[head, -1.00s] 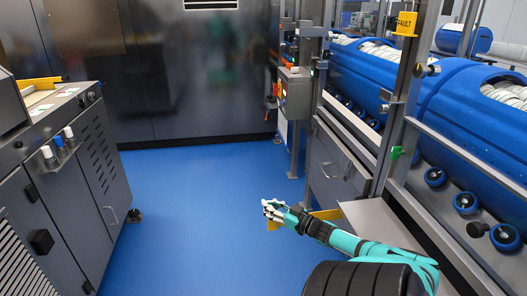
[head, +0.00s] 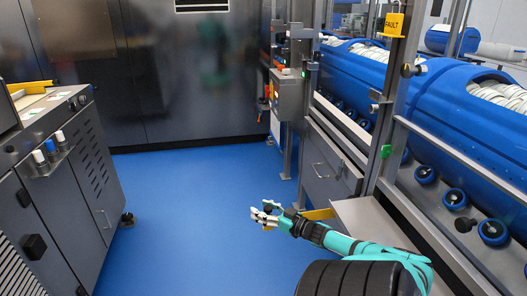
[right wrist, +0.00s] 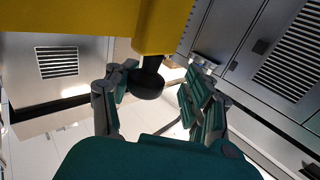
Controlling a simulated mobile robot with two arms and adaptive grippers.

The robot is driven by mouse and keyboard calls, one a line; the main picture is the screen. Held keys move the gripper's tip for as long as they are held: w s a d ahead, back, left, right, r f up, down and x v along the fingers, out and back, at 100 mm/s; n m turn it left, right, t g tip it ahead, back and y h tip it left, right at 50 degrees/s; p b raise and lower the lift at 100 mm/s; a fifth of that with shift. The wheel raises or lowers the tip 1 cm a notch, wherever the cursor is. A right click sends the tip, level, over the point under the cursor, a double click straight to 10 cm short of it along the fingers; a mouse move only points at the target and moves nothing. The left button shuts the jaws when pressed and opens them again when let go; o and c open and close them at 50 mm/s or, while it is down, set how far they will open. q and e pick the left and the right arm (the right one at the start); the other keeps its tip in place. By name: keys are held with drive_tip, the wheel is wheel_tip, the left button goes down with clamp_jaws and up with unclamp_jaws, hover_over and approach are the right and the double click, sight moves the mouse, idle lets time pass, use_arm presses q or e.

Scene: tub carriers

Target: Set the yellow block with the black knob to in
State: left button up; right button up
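The yellow block (right wrist: 95,15) fills the top left of the right wrist view. Its black knob (right wrist: 147,82) hangs below it on a short black stem. In the head view, parts of what looks like the same yellow block (head: 319,214) show beside my right arm, which hides the rest; the knob cannot be made out there. My right gripper (head: 264,213) is over the blue floor in the head view. In the right wrist view its fingers (right wrist: 155,105) are spread, with the knob showing between them and no clear contact. My left gripper is out of view.
A metal shelf (head: 372,222) and frame posts stand right of my arm, before blue tubs (head: 440,95). A yellow FAULT tag (head: 394,24) hangs on a post. A grey cabinet (head: 75,190) stands left. The blue floor (head: 190,220) between is clear.

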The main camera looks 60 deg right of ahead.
drive_tip(key=shift+w+r, duration=0.1)
drive_tip(key=shift+r, duration=0.1)
wheel_tip(320, 180, up, 10)
drive_tip(key=shift+f, duration=0.15)
idle(0.5)
